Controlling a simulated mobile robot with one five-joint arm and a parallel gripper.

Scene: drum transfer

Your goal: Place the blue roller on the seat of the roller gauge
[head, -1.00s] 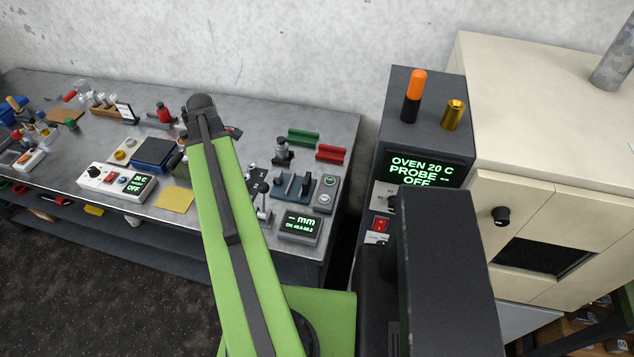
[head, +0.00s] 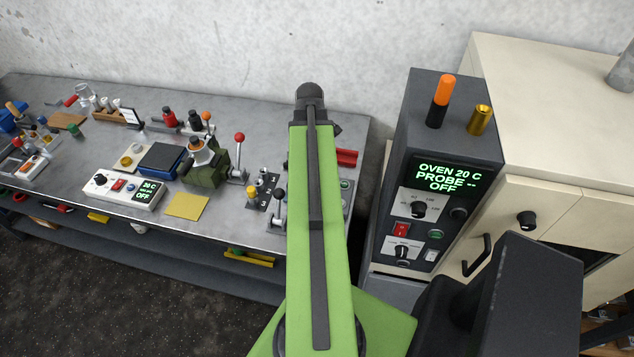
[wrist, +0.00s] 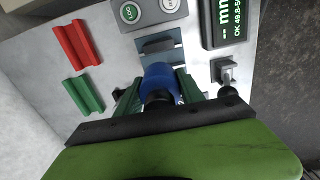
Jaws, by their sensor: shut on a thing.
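In the wrist view my gripper (wrist: 158,88) is shut on the blue roller (wrist: 158,80), with a green finger on each side of it. The roller is seen end-on and stands in front of the roller gauge (wrist: 161,46), a blue-grey base with a dark block. The roller and gripper hide part of the gauge, so I cannot tell whether the roller touches the seat. The gauge's display (wrist: 232,22) shows green text with "mm" and "OK". In the head view my arm covers the gauge, and the roller does not show.
A red V-shaped rest (wrist: 76,44) and a green one (wrist: 83,95) lie left of the gauge in the wrist view. A button box (wrist: 148,10) is behind it, and a small grey post (wrist: 226,70) to its right. The oven controller (head: 440,170) stands right of the bench.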

